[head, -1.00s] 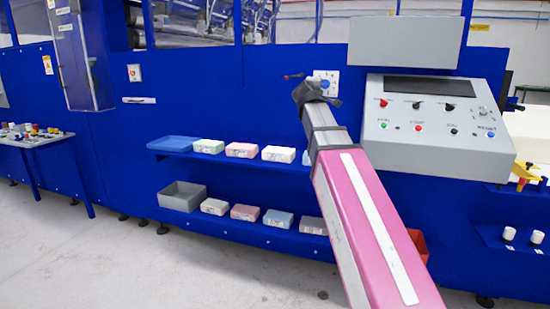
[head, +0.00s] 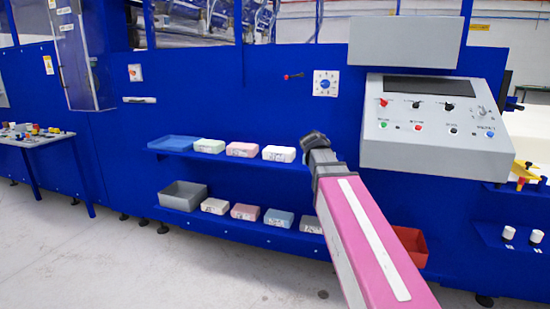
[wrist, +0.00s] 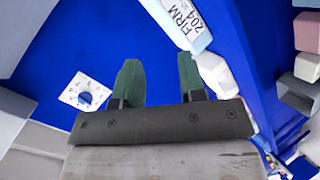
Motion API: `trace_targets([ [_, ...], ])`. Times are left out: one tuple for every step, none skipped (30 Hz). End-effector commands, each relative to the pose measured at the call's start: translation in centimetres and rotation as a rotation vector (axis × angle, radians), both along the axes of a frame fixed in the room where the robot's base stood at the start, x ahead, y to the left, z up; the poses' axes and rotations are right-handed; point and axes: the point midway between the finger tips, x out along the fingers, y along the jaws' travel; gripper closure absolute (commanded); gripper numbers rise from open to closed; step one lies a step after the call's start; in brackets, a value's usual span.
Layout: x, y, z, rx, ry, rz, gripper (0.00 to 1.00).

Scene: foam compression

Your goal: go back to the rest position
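My gripper (wrist: 158,62) shows in the wrist view with its two green fingers apart and nothing between them. Blue panel lies behind the gap. In the head view my gripper (head: 314,140) is at the end of my pink arm, low in front of the blue machine, right of the upper shelf's blocks. Its fingers cannot be made out there. A pale blue block marked "FIRM 204" (wrist: 180,22) lies beyond and right of the fingers in the wrist view, apart from them.
The upper shelf holds a blue tray (head: 172,143) and foam blocks (head: 243,150). The lower shelf holds a grey bin (head: 183,195) and more blocks. A dial (head: 325,83) and a control console (head: 435,135) are above. A red bin (head: 411,245) is partly behind my arm.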

Motion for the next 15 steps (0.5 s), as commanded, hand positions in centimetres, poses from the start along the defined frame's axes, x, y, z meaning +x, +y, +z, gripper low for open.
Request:
trace_targets([
  [-0.9,-0.4,-2.7,0.041,0.041,-0.022,0.63],
  [-1.3,-0.5,-4.1,0.065,0.064,-0.035,0.63],
  [-1.9,-0.7,-6.0,0.100,0.095,-0.055,0.63],
  [-2.3,-0.8,-7.4,0.125,0.118,-0.069,0.63],
  [-2.8,-0.9,-8.8,0.150,0.141,-0.083,0.63],
  [-3.5,-1.1,-10.6,0.184,0.172,-0.103,0.63],
  [-4.1,-1.2,-11.9,0.207,0.196,-0.119,0.63],
  [-4.6,-1.3,-13.3,0.232,0.220,-0.135,0.63],
  [-5.4,-1.4,-15.0,0.264,0.250,-0.157,0.63],
  [-6.1,-1.5,-16.3,0.288,0.274,-0.175,0.63],
  [-6.7,-1.5,-17.5,0.312,0.298,-0.191,0.63],
  [-7.7,-1.6,-19.2,0.342,0.330,-0.215,0.63],
  [-8.4,-1.7,-20.3,0.365,0.353,-0.233,0.63],
  [-9.1,-1.7,-21.6,0.387,0.378,-0.252,0.63],
  [-10.1,-1.7,-23.0,0.418,0.409,-0.277,0.63],
])
